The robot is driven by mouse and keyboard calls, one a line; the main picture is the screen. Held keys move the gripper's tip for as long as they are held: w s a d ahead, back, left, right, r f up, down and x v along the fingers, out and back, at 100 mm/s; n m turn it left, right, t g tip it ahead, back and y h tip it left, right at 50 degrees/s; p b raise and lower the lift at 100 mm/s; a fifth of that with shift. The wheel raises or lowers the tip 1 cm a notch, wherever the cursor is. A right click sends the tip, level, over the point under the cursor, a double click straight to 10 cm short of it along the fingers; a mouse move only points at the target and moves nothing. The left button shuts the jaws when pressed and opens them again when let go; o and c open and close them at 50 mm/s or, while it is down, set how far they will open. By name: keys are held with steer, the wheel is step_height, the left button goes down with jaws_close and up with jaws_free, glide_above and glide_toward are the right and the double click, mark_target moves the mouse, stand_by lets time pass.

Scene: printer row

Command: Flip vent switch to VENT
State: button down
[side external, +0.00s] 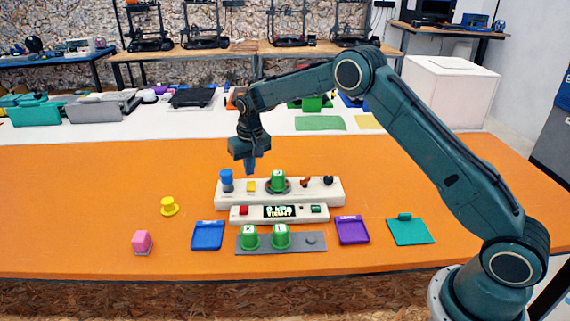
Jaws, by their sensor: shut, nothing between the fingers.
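A white console (293,200) stands on the orange table. On its top, left to right, are a blue-capped grey post (227,176), a yellow block (251,186), a green cup (278,178) on a dark ring, a small red-orange lever (305,182) and a black knob (328,181). No label naming the vent switch is readable; the lever looks most like a switch, but its setting is unclear. My gripper (250,169) is shut and empty, pointing down just above the yellow block, left of the green cup. Contact with the block cannot be told.
A front panel has a red button (243,210), a lit display (279,211) and a green button (316,209). A grey strip (310,249) holds two green cups. Blue (208,236), purple (352,231) and teal (411,232) trays, a yellow piece (169,206) and a pink block (142,242) lie around.

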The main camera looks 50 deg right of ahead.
mark_target(252, 188)
steer(key=shift+r, duration=1.3)
steer(key=s+r+n+t, duration=0.1)
steer(key=s+r+t, duration=0.1)
steer(key=s+r, duration=1.85)
steer(key=s+a+f+n+t, duration=0.1)
steer(key=s+f+n, duration=0.1)
steer(key=s, duration=2.1)
steer(key=shift+s+a+t, duration=0.35)
steer(key=shift+t, duration=0.05)
